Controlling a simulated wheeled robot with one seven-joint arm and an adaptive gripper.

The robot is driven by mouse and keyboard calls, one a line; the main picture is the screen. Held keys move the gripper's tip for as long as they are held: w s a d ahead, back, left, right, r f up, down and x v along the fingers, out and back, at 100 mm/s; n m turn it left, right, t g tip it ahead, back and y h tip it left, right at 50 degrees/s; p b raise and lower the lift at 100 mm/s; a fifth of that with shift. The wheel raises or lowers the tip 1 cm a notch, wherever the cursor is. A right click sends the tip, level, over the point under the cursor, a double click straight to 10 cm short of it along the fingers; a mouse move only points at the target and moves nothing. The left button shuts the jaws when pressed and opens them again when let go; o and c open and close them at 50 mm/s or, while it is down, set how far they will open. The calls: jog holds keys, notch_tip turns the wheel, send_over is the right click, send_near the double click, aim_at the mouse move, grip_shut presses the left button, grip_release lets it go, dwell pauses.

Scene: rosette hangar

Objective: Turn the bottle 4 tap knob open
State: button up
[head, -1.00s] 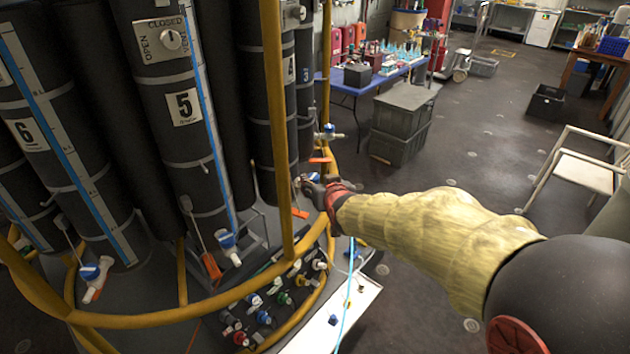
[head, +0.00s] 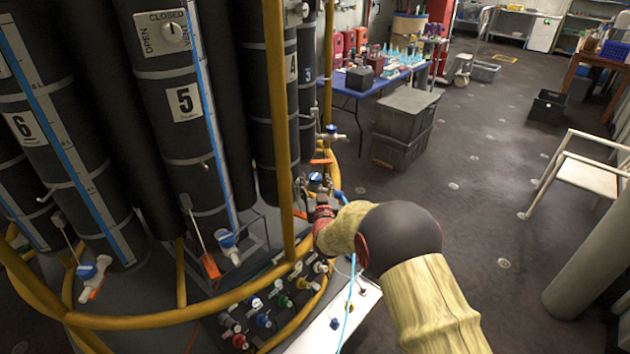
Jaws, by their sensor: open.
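Bottle 4 (head: 262,130) is a tall dark cylinder, partly hidden behind a yellow post; its number label (head: 293,68) is half covered. Low beside it is a tap with a blue knob (head: 315,181), which I take to be the bottle 4 tap. My gripper (head: 319,199) is open, just below and in front of this knob. The fingers are small and dark here, and I cannot tell whether they touch the knob. The knob's exact turn angle is too small to read.
A yellow rail (head: 150,321) rings the bottles, and a yellow post (head: 279,130) stands left of my gripper. Bottle 5 (head: 180,140) and bottle 6 (head: 45,130) stand left. Several coloured valves (head: 264,320) sit below.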

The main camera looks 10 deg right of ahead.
jog(key=shift+w+d, duration=0.1)
jog(key=shift+w, duration=0.75)
jog(key=shift+c, duration=1.4)
jog(key=c, duration=0.9)
